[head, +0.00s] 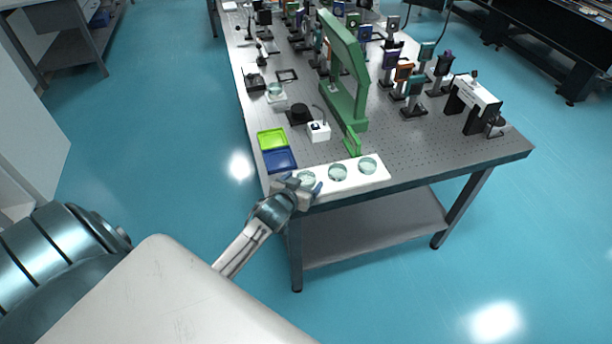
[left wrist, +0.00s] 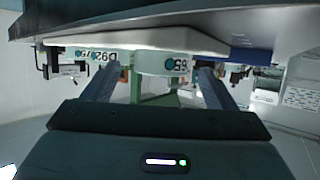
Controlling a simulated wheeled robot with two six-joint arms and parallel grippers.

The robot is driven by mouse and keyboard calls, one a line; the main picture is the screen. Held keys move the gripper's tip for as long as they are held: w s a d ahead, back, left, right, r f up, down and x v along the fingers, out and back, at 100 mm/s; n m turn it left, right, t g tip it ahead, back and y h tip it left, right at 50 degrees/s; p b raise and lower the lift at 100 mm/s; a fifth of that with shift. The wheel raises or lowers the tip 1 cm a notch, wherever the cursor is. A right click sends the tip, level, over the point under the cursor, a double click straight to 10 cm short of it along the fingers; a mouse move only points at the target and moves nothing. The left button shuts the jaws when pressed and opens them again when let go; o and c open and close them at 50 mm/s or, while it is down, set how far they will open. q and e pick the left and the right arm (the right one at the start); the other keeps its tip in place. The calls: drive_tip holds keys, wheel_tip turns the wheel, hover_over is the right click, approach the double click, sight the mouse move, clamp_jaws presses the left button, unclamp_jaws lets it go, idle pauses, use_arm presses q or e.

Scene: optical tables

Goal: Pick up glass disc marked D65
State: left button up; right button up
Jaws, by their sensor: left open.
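Three clear glass discs lie in a row on a white tray (head: 352,183) at the near edge of the optical table: a left disc (head: 306,178), a middle disc (head: 338,172) and a right disc (head: 367,166). My left gripper (head: 302,185) is open at the left disc. In the left wrist view my open fingers (left wrist: 158,75) have a pale disc (left wrist: 150,62) between them, with a label of which "65" reads. Finger contact with it cannot be told. Another label (left wrist: 105,57), seemingly "D92" and "75", shows to its left. My right gripper is not in view.
A lime tray (head: 272,138) and a blue tray (head: 280,159) lie just behind the left disc. A tall green frame (head: 345,75) stands behind the white tray. Several mounted optics crowd the far table. A white-topped device (head: 475,93) stands at right; the table's right front is clear.

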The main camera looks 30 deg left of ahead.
use_arm(q)
drive_tip(key=shift+x, duration=0.85)
drive_tip(key=shift+s+f, duration=0.1)
drive_tip(key=shift+c, duration=0.2)
drive_tip(key=c, duration=1.1)
